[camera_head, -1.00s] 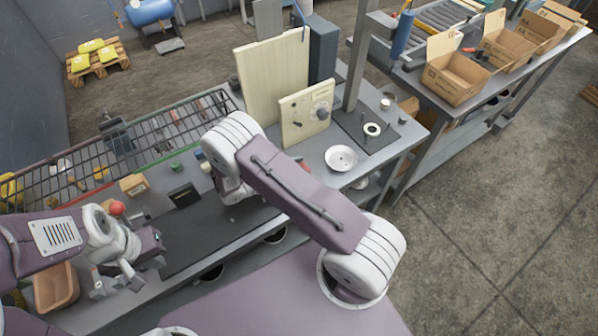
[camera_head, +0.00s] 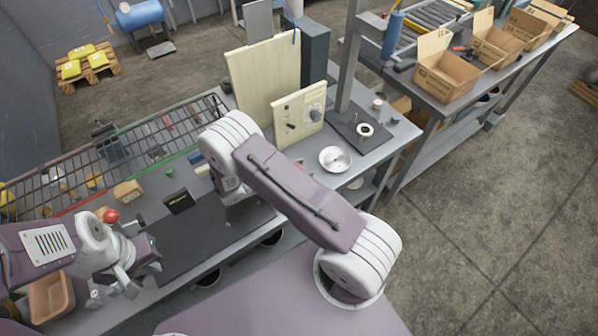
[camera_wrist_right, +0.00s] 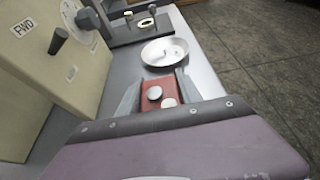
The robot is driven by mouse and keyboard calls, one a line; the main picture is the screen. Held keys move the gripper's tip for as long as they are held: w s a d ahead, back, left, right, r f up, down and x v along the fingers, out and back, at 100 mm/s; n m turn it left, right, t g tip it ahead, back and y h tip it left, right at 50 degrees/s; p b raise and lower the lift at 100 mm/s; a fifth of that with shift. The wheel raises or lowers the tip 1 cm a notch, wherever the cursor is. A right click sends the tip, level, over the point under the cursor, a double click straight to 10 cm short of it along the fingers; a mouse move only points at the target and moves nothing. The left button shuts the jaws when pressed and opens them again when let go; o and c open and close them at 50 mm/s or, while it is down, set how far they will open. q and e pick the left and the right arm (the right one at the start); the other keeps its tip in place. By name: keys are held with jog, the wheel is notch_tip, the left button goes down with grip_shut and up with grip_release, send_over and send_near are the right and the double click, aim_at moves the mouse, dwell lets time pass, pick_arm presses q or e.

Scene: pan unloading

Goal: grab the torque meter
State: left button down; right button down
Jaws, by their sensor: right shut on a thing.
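A small red device with two pale round knobs (camera_wrist_right: 152,83) sits between the fingers of my right gripper (camera_wrist_right: 157,97) in the right wrist view. The gripper is shut on it. No readable label on it shows whether it is the torque meter. In the head view my right arm hides this gripper and the red device. My left gripper (camera_head: 112,292) is at the lower left in the head view, its fingers apart and empty, near the orange-brown tray (camera_head: 48,300).
A cream panel with a dial and knobs (camera_head: 299,114) stands just left of my right gripper. A white dish (camera_head: 335,159) lies beyond the red device. A dark stand base with a ring (camera_head: 364,130) is behind it. A wire rack (camera_head: 140,140) lines the bench's back left.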

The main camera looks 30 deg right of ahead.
aim_at(301, 166)
notch_tip(301, 166, up, 3)
jog(key=shift+r+b, duration=0.2)
jog(key=shift+b, duration=0.1)
jog(key=s+d+r+b, duration=0.1)
jog(key=s+d+r, duration=0.3)
jog(key=s, duration=0.7)
notch_tip(301, 166, up, 3)
jog(key=shift+d+f, duration=0.1)
jog(key=shift+d, duration=0.05)
